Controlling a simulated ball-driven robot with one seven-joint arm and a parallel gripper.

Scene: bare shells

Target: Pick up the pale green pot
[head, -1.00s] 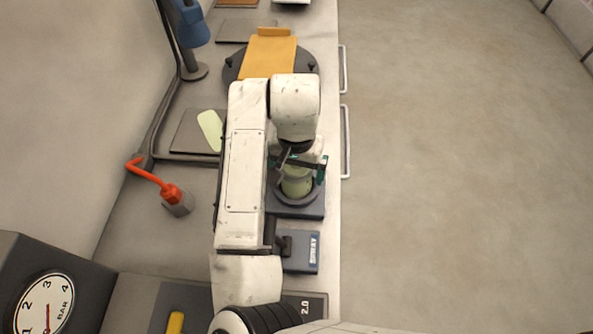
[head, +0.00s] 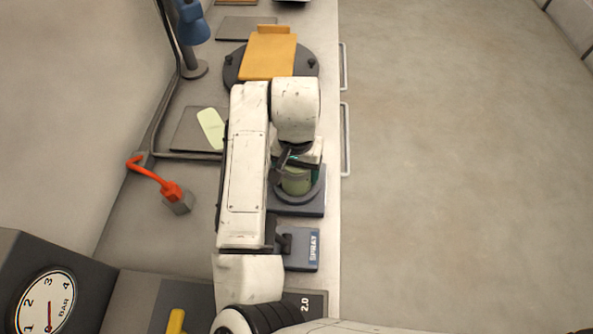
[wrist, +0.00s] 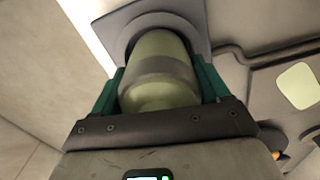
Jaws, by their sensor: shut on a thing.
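The pale green pot (head: 296,182) stands upright at a dark grey square stand with a round ring (head: 312,207), near the counter's right edge. In the wrist view the pot (wrist: 160,62) fills the space between two green fingers, with a greyish band around its middle. My gripper (wrist: 160,85) is shut on the pot, one finger on each side. In the head view my arm hides much of the gripper and part of the pot. I cannot tell whether the pot's base is clear of the stand.
Behind the pot is a dark round turntable with an orange board (head: 268,57). To the left are a pale green flat piece (head: 211,128), a red-orange hooked tool (head: 172,191) and a blue lamp (head: 190,22). A box labelled SPRAY (head: 302,250) is in front. Open floor lies right.

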